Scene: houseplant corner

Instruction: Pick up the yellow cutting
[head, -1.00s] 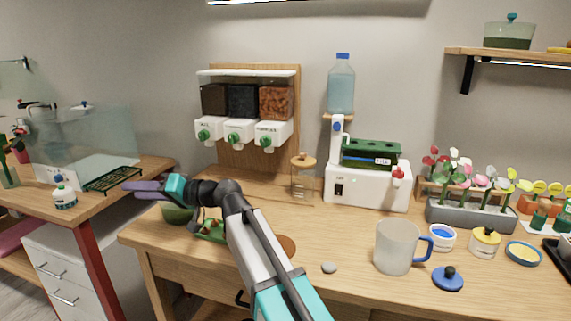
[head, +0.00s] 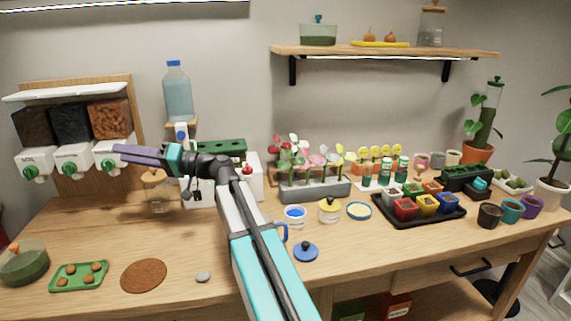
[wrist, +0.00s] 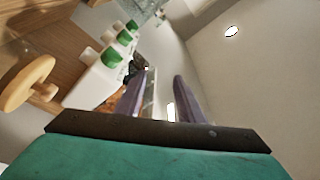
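Several cuttings with red, white, pink and pale yellowish tops stand in a long grey planter (head: 316,190) at the middle back of the bench in the head view. A pale yellowish top (head: 335,142) shows near its right end, but I cannot tell surely that it is the yellow cutting. My gripper (head: 125,152) is raised at the left, in front of the dispensers and well left of the planter. In the wrist view, its two purple fingers (wrist: 158,97) are apart with nothing held between them. The planter does not show there.
A black tray (head: 432,217) of coloured pots stands right of the planter. A yellow-lidded jar (head: 329,210), a blue-rimmed jar (head: 294,216) and a blue lid (head: 305,252) stand in front. The shelf (head: 390,51) overhangs behind. The front right bench top is clear.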

